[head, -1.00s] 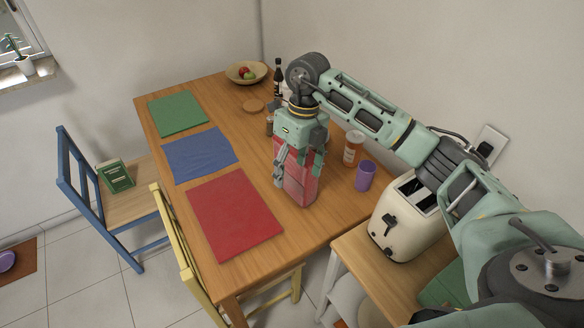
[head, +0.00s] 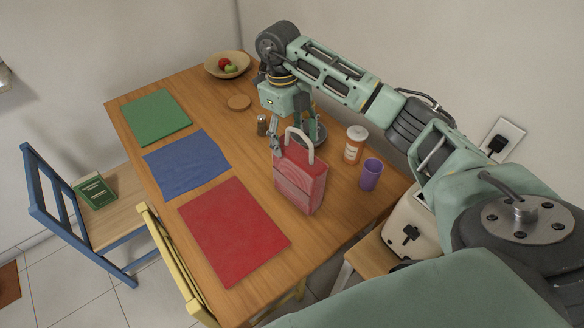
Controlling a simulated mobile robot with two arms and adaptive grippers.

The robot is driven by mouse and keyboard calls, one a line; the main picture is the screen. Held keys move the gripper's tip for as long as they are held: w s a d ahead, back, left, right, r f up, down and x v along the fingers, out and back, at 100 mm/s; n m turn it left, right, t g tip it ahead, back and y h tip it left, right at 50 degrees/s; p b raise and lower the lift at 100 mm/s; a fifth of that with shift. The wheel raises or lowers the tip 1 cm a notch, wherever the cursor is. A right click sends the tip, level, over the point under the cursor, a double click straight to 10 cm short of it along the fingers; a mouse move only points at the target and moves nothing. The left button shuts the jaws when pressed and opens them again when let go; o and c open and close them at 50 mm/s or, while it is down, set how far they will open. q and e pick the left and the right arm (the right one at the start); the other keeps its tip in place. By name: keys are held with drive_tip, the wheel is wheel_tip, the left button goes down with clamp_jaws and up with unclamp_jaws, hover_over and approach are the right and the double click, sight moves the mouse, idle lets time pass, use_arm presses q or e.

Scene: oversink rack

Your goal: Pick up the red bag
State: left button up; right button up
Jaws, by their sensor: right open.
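The red bag (head: 301,182) stands upright on the wooden table, near its right side. Its pale looped handle (head: 299,133) sticks up from the top. My right gripper (head: 293,141) is open and points down at the handle, with one finger to its left and the other behind it to the right. The handle overlaps the gripper in the picture, and I cannot tell whether they touch. The bag stands free on the table. My left gripper is out of the picture.
A pill bottle (head: 354,146) and a purple cup (head: 371,174) stand right of the bag. A brown shaker (head: 262,125) and a partly hidden dark dish (head: 318,134) are behind it. Red (head: 232,232), blue (head: 186,163) and green (head: 156,111) mats lie left. A toaster (head: 408,224) is at right.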

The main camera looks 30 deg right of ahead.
sight(297, 153)
drive_tip(key=shift+s+d+f+p, duration=0.35)
drive_tip(key=shift+s+f+p, duration=0.35)
drive_tip(key=shift+s, duration=0.15)
wheel_tip(297, 153, down, 4)
drive_tip(key=shift+r+p, duration=0.25)
drive_tip(key=shift+p, duration=0.3)
drive_tip(key=shift+w+f, duration=0.1)
drive_tip(key=shift+f, duration=0.1)
drive_tip(key=shift+d, duration=0.1)
drive_tip(key=shift+c, duration=0.7)
drive_tip(key=c, duration=0.9)
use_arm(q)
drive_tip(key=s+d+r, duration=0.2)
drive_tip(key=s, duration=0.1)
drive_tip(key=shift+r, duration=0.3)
use_arm(e)
clamp_jaws()
drive_tip(key=shift+r, duration=0.1)
